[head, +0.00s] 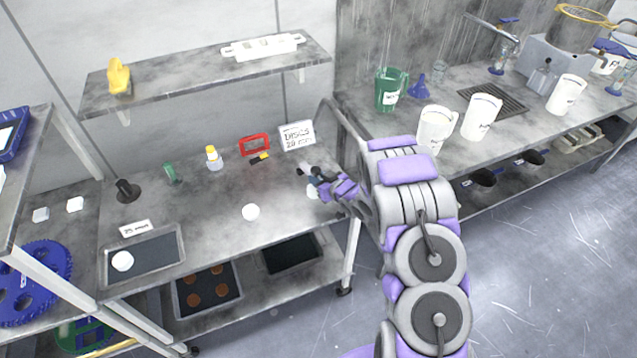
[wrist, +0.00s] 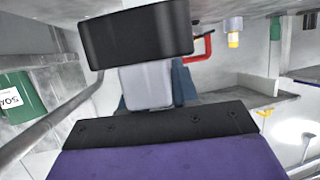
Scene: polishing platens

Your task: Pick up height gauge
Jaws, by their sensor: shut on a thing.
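My gripper (head: 318,180) is at the right end of the metal bench. In the wrist view its two black fingers (wrist: 150,80) are closed on a light grey block (wrist: 146,86) with a dark blue part (wrist: 183,84) behind it. I take this held thing to be the height gauge; in the head view it is small and mostly hidden by the fingers. A pale round piece (head: 313,192) shows just below the gripper. I cannot tell whether the held thing touches the bench.
A white sign (head: 297,136), a red frame (head: 255,145) and a yellow-capped bottle (head: 213,158) stand behind and left of my gripper. A shelf (head: 205,80) hangs above. The middle of the bench is mostly clear.

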